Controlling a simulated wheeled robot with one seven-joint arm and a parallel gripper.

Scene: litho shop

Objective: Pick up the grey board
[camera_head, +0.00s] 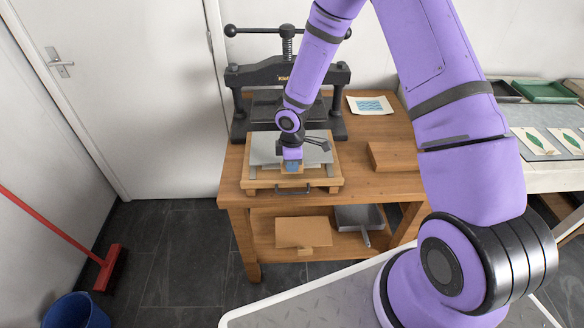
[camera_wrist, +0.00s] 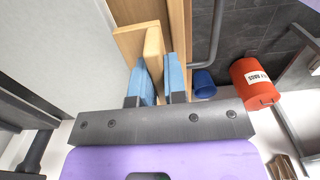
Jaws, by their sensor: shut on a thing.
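The grey board (camera_head: 263,151) is a flat pale grey sheet over a light wooden tray (camera_head: 250,184) on the wooden bench, in front of the black press. A small wooden tab shows at its front edge. My gripper (camera_head: 292,166) points down at that edge. In the wrist view its blue fingertips (camera_wrist: 160,84) are shut on the wooden tab (camera_wrist: 153,50), one on each side. The pale grey face of the board (camera_wrist: 75,40) fills the upper left there. My wrist hides part of the board in the head view. I cannot tell whether the board is clear of the tray.
The black press (camera_head: 338,75) stands behind. A print (camera_head: 370,105) and a wooden block (camera_head: 393,156) lie right on the bench. The lower shelf holds a brown board (camera_head: 303,232) and a metal pan (camera_head: 358,218). A red broom (camera_head: 108,268) and blue bucket (camera_head: 75,312) are left.

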